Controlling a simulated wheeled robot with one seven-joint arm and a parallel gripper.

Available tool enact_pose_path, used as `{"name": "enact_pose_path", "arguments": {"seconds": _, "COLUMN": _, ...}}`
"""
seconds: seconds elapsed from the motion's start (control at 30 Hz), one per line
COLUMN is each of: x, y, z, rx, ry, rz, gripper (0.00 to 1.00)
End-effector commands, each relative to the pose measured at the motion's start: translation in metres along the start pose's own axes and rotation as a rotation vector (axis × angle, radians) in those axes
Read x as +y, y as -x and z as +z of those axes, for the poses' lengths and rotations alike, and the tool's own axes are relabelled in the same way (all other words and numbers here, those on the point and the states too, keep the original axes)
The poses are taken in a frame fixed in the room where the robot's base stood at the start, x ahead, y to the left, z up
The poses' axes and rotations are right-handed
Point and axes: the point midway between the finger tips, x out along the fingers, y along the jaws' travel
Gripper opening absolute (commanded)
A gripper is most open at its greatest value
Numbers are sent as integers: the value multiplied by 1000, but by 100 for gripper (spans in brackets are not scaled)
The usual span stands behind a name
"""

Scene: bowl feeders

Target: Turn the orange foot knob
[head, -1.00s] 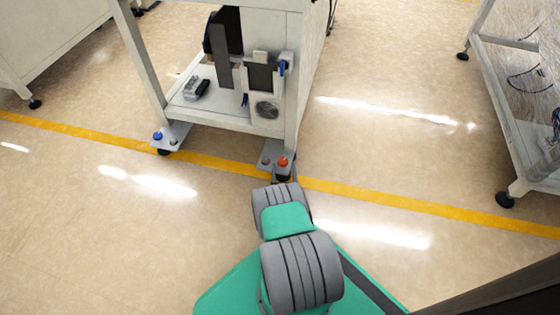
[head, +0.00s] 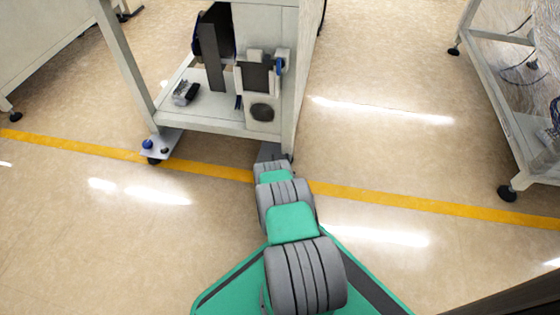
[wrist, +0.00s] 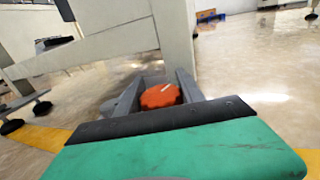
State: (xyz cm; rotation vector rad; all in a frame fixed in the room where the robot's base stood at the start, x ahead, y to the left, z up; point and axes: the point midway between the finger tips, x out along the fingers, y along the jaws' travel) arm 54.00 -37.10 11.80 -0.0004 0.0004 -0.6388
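The orange foot knob (wrist: 160,96) shows in the wrist view as a ridged round cap with a pale mark on top. It lies between the two grey fingers of my gripper (wrist: 159,80), which are apart, one on each side of it. The right finger is very close to the knob; I cannot tell whether either finger touches it. In the head view my arm hides the knob at the near right foot of the white machine frame (head: 215,124).
A blue knob (head: 147,144) sits on the frame's left foot plate. The frame's leg (wrist: 174,40) rises just beyond the orange knob. A second frame (head: 505,120) stands at the right. Open floor with a yellow line (head: 400,203) lies around.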

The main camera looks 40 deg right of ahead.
Motion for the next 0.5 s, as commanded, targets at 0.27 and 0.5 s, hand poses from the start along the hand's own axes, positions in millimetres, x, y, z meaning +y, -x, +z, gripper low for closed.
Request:
{"name": "enact_pose_path", "arguments": {"seconds": 0.27, "x": 0, "y": 0, "z": 0, "rx": 0, "ry": -1, "rz": 1, "gripper": 20}}
{"name": "enact_pose_path", "arguments": {"seconds": 0.5, "x": 1, "y": 0, "z": 0, "rx": 0, "ry": -1, "rz": 1, "gripper": 4}}
